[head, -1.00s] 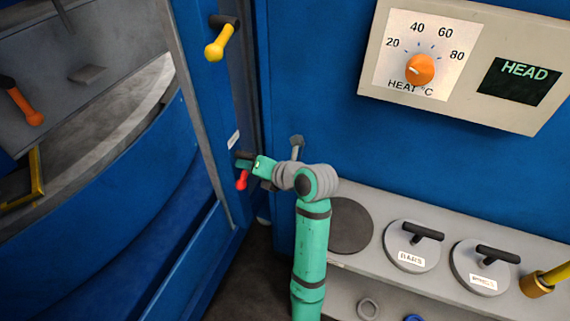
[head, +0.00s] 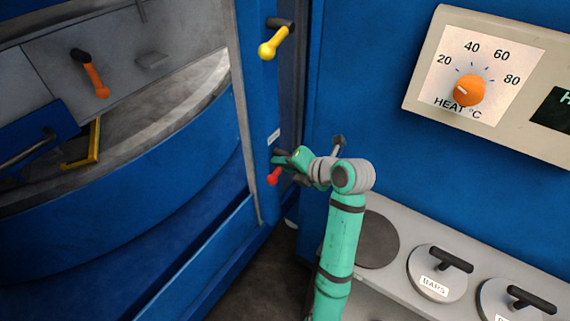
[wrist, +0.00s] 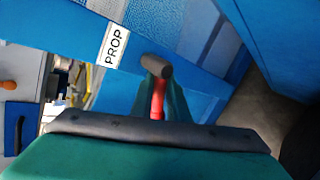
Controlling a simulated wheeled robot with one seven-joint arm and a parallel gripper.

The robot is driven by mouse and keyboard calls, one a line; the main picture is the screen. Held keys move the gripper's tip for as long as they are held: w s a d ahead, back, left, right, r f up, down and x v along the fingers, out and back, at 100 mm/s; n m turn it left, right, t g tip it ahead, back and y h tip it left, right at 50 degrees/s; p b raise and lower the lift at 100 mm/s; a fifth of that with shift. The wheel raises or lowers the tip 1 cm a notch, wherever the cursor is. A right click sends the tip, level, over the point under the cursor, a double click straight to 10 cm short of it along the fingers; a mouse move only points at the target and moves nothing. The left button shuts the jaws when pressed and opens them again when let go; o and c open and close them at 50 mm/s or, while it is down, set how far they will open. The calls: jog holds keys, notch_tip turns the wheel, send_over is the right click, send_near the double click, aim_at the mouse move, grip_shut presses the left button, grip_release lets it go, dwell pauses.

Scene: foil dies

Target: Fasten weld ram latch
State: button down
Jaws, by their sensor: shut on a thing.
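My gripper (head: 284,162) is at the red-handled latch (head: 274,176) low on the blue post, shut on it. In the wrist view the red handle (wrist: 157,98) runs from a dark grey hub (wrist: 156,67) down between my teal fingers, which partly hide it. A white label (wrist: 115,45) beside it reads PROP. A yellow-handled latch (head: 273,44) sits higher on the same post. An orange-handled latch (head: 97,83) hangs on the grey panel at the left. I can read no weld ram label in these views.
A heat dial (head: 469,91) is on the cream panel at upper right. A grey shelf (head: 392,227) with round black-handled lids, one being the BARS lid (head: 436,275), stands right of my arm. A grey lever (head: 338,146) sticks out behind my wrist. Dark floor shows below.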

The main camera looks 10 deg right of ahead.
jog(key=c, duration=2)
grip_release()
jog(key=shift+s+a+f, duration=0.1)
jog(key=shift+a+f, duration=0.15)
jog(key=shift+a, duration=0.2)
jog(key=shift+d, duration=0.1)
jog(key=shift+d+r, duration=0.2)
jog(key=v, duration=1)
jog(key=shift+s+r, duration=0.2)
